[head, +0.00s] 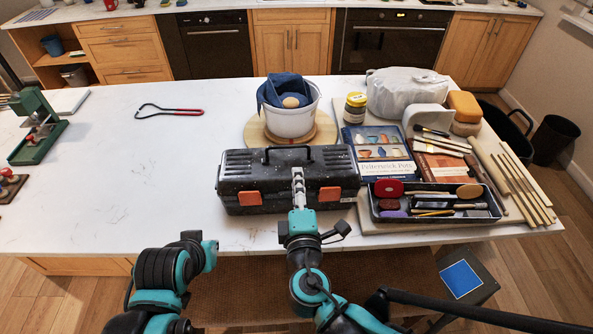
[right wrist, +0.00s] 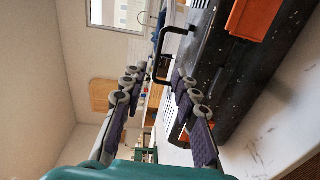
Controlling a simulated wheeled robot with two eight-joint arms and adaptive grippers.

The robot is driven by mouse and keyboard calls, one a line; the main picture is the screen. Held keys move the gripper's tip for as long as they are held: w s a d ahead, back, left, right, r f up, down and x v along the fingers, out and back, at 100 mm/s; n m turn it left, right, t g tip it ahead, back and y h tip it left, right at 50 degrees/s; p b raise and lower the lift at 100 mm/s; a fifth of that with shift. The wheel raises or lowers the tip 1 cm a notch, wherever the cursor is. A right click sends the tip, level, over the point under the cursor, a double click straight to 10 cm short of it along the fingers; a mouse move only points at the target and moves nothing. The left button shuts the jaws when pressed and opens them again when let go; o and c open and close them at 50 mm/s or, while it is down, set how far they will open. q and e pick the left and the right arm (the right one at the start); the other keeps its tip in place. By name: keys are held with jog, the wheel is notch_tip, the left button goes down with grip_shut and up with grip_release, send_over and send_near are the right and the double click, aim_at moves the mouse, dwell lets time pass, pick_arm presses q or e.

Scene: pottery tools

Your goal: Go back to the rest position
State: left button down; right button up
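A black speckled toolbox (head: 240,180) with orange latches and a dark top handle stands shut near the table's front edge. My right gripper (head: 298,178) overlaps the middle of the toolbox's front in the head view. In the right wrist view the right gripper's fingers (right wrist: 158,78) are spread apart with nothing held between them. The toolbox (right wrist: 245,75) fills the right side there, and its handle (right wrist: 172,52) shows just beyond the fingertips. Whether a finger touches the toolbox I cannot tell. My left arm is low at the front edge; its gripper is not seen.
A white pot (head: 290,120) with a blue cloth stands on a round wooden board behind the toolbox. A tool tray (head: 375,213), books and wooden sticks crowd the right. A green device (head: 38,130) is at the far left. The table's left middle is mostly clear.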

jog(key=shift+s, duration=0.45)
jog(key=s+d+f+m+g+h, duration=0.1)
jog(key=d+f+m+g+h, duration=0.15)
jog(key=d+f+m, duration=0.35)
jog(key=s+d+f+m+g+h, duration=0.1)
jog(key=d+m+g, duration=0.35)
jog(key=d, duration=0.35)
jog(key=s+d+f+m+g+y, duration=0.1)
jog(key=s+f+m+g+y, duration=0.1)
jog(key=s+m, duration=0.4)
jog(key=shift+s+m+g+y, duration=0.35)
jog(key=shift+m+g+y, duration=0.15)
jog(key=shift+m+y, duration=0.2)
